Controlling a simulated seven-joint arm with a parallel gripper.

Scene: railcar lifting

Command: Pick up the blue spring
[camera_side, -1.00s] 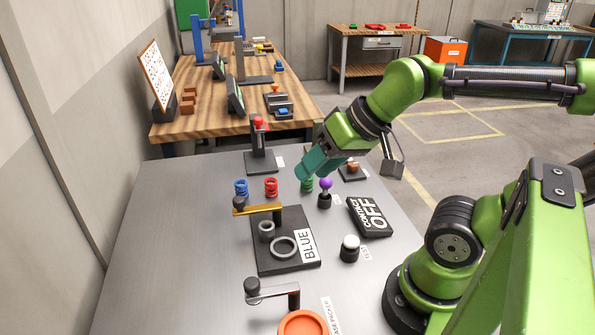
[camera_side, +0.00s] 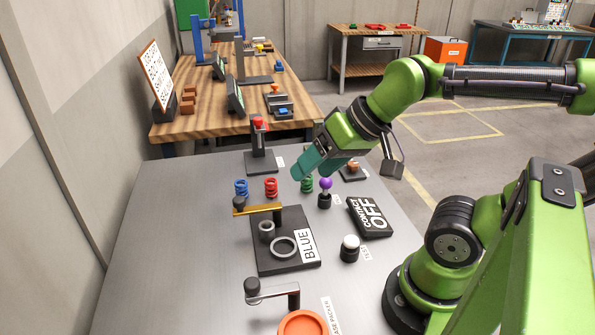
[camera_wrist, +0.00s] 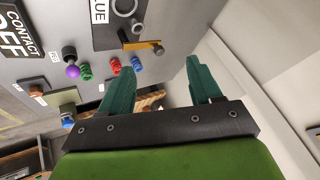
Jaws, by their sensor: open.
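The blue spring (camera_side: 241,188) stands on the grey table at the left of a row of springs, just behind the brass-coloured bar. In the wrist view the blue spring (camera_wrist: 137,63) shows just right of the left fingertip. My gripper (camera_side: 297,175) is above the table, tilted down, to the right of the blue spring and near the red and green springs. In the wrist view my gripper (camera_wrist: 160,66) has its teal fingers apart with nothing held between them.
A black fixture plate (camera_side: 300,262) labelled BLUE, with a crank bar (camera_side: 258,209), lies in front.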

